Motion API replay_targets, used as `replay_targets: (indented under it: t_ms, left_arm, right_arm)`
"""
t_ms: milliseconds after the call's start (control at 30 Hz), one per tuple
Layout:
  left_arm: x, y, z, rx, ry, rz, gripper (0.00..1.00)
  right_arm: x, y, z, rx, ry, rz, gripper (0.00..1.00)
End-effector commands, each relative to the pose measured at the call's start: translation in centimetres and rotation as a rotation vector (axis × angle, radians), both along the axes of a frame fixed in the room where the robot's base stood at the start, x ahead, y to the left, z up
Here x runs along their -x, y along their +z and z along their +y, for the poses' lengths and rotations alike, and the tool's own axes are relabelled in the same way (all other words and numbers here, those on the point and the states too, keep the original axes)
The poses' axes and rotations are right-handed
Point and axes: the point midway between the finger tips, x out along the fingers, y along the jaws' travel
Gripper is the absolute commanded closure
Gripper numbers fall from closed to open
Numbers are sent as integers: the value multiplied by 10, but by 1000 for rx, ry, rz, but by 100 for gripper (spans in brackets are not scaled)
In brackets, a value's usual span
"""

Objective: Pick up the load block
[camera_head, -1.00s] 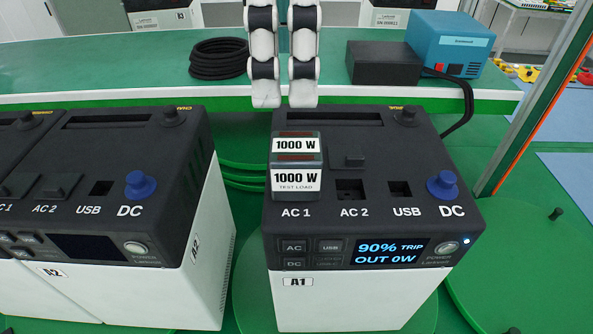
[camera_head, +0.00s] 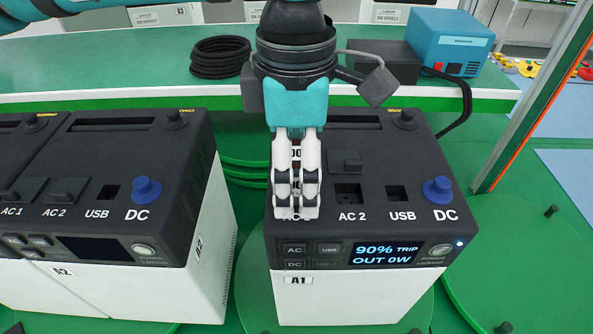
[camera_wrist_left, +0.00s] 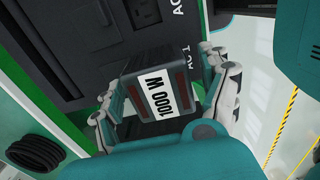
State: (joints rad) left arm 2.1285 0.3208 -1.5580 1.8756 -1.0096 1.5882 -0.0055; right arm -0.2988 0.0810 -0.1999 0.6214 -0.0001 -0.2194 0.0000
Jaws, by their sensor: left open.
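The load block (camera_wrist_left: 155,95) is dark grey with a white "1000 W" label. It sits at the AC 1 place on top of power station A1 (camera_head: 370,290). In the head view it is mostly hidden behind my fingers, with a bit of label (camera_head: 296,153) showing. My left gripper (camera_head: 296,203) is over the block from above. In the left wrist view its open fingers (camera_wrist_left: 163,90) stand on either side of the block. I cannot tell whether they touch it. My right gripper is not in view.
A blue DC knob (camera_head: 438,190) stands on A1's right side. Station A2 (camera_head: 195,270) is at left across a narrow gap. Behind are a black cable coil (camera_head: 220,58), a dark box (camera_head: 385,62) and a blue device (camera_head: 450,42) on the green bench (camera_head: 140,82).

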Motion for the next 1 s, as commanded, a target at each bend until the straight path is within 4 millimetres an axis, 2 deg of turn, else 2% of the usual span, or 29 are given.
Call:
replay_targets:
  t_ms: [133, 167, 733, 1000]
  left_arm:
    - [0, 0, 0, 1, 1, 0, 21]
    - [0, 0, 0, 1, 1, 0, 24]
    - [0, 1, 0, 1, 1, -1, 98]
    - [-1, 2, 0, 2, 1, -2, 100]
  right_arm:
    - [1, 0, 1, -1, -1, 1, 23]
    - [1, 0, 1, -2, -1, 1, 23]
    - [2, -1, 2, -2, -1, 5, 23]
    - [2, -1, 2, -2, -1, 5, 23]
